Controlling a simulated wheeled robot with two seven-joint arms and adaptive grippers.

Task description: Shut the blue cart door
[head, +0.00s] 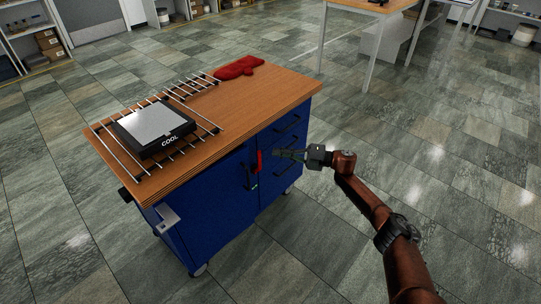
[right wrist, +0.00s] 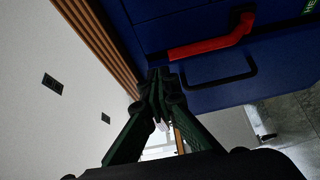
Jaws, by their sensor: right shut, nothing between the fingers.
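The blue cart (head: 279,172) stands with its front toward the lower right. Its blue door (head: 212,211) is the left part of the front, with a black handle; it looks flush or nearly so, and I cannot tell whether a small gap remains. A red handle (head: 258,161) sits near the door's upper right edge; it also shows in the right wrist view (right wrist: 214,45). My right gripper (head: 279,153) is shut and empty, in front of the drawers just right of the red handle. In the right wrist view its fingertips (right wrist: 159,77) are together. My left gripper is out of view.
The wooden top (head: 262,98) carries a wire rack (head: 122,160), a black-and-white box marked COOL (head: 154,127) and a red mitt (head: 238,67). Drawers with black handles (head: 287,123) fill the right front. A table (head: 366,6) stands behind. Floor (head: 440,170) around is clear.

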